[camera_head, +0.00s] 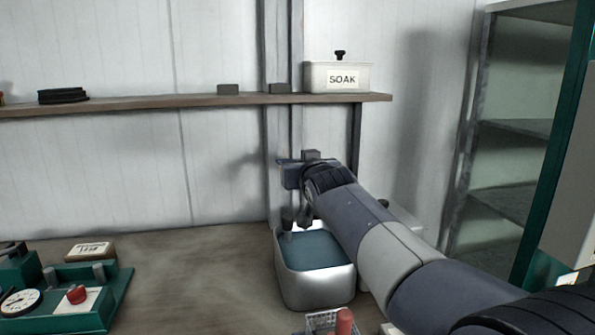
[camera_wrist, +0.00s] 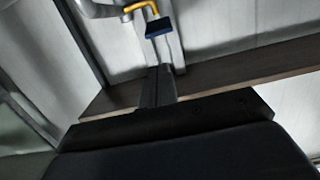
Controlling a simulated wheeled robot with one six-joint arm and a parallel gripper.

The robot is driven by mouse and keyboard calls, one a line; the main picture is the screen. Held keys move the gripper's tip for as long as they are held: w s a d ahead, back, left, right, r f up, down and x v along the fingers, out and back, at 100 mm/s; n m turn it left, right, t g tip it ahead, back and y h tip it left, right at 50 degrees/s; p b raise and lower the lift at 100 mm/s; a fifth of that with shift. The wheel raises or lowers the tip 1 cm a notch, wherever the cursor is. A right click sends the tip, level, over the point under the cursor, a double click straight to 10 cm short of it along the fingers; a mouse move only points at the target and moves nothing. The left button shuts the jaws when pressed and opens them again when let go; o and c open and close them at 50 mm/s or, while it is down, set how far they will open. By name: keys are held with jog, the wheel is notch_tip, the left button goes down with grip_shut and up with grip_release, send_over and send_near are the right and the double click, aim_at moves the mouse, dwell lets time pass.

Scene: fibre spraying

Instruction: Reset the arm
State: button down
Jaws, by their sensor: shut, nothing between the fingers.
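My arm reaches in from the lower right in the head view. Its wrist is over the back of a metal basin of blue-green liquid (camera_head: 312,252). My gripper (camera_head: 303,215) appears as a dark shape at the arm's far end, partly hidden by the wrist. In the wrist view my gripper (camera_wrist: 158,77) is shut, with its narrow fingers together and nothing visible between them. It points towards the wall, with a brown shelf edge (camera_wrist: 235,82) behind it.
A white box marked SOAK (camera_head: 337,79) stands on the wall shelf (camera_head: 180,101) above the arm. A green device with a dial (camera_head: 62,300) is at the lower left. A wire basket (camera_head: 322,322) stands before the basin. Shelving (camera_head: 515,130) is at right. The mid-left bench is clear.

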jog(key=w+p, duration=0.3)
jog(key=p, duration=0.2)
jog(key=w+a+r+g+p, duration=0.1)
jog(key=w+p, duration=0.3)
jog(key=p, duration=0.1)
jog(key=w+a+r+g+p, duration=0.1)
jog(key=w+p, duration=0.3)
jog(key=p, duration=0.1)
jog(key=shift+w+a+r, duration=0.1)
jog(key=shift+w+r, duration=0.05)
jog(key=shift+w, duration=0.1)
jog(key=p, duration=0.3)
jog(key=g+p, duration=0.1)
jog(key=p, duration=0.2)
jog(key=shift+w+a+r+g+h, duration=0.1)
jog(key=shift+w+r+g+h, duration=0.2)
jog(key=shift+r+h, duration=0.1)
jog(key=shift+s, duration=0.15)
jog(key=shift+s+r, duration=0.25)
jog(key=shift+r, duration=0.05)
